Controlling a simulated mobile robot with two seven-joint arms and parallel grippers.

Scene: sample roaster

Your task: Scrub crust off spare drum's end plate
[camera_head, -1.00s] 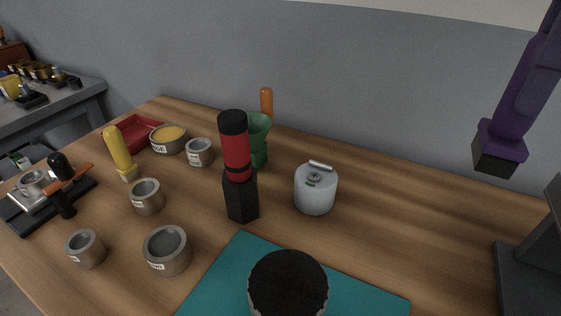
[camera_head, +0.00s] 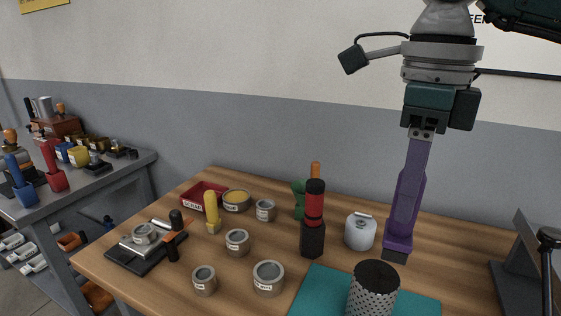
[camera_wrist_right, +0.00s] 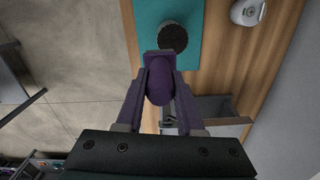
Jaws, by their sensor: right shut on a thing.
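The spare drum (camera_head: 370,301) is an upright perforated metal cylinder on a teal mat (camera_head: 322,285). Its upper end plate (camera_head: 376,273) is covered in dark brown-black crust. My right gripper (camera_head: 409,195) points down, shut on a purple brush (camera_head: 398,242) with a dark end. My left gripper is not in view.
A white canister (camera_head: 360,233) and a red-and-black bottle-like tool (camera_head: 313,215) stand behind the drum. Several small tins, including one (camera_head: 268,279), stand to the left. A dark grey stand (camera_head: 520,265) is at the right. Table is clear between canister and stand.

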